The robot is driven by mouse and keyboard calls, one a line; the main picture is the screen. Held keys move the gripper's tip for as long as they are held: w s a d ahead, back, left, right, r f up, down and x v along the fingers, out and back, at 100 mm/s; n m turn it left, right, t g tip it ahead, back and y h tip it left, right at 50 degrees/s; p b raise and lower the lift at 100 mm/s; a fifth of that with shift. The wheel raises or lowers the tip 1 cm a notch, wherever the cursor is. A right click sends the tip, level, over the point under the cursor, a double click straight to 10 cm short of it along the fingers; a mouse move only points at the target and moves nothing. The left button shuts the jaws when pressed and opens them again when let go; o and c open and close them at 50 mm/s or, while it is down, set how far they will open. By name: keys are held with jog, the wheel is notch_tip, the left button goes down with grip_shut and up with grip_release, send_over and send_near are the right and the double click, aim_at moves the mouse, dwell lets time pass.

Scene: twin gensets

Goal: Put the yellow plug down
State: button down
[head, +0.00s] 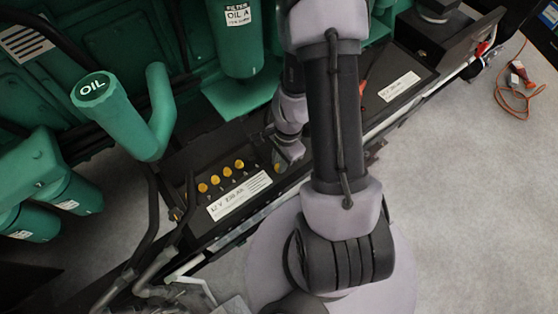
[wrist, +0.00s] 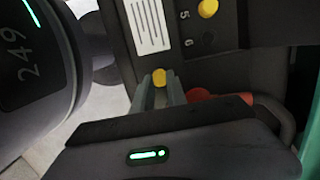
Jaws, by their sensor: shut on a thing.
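My gripper (wrist: 160,98) is shut on a yellow plug (wrist: 159,77), whose round top shows between the fingertips in the wrist view. It holds the plug beside the black battery (wrist: 190,62). Whether the plug touches anything below cannot be told. Another yellow plug (wrist: 208,8) sits on the battery by the number 5, and a dark spot (wrist: 207,38) without a yellow top is by the number 6.
A red part (wrist: 205,95) lies close to the right of my fingers. The green oil filler (head: 120,115) and oil filter (head: 236,40) stand beside the battery. A second black battery (head: 385,65) is farther right. Grey floor (head: 465,190) is open at right, with an orange cord (head: 520,92).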

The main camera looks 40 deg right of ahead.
jog(key=shift+f, duration=0.25)
jog(key=c, duration=1.3)
grip_release()
jog(key=shift+r, duration=0.1)
jog(key=shift+r, duration=0.1)
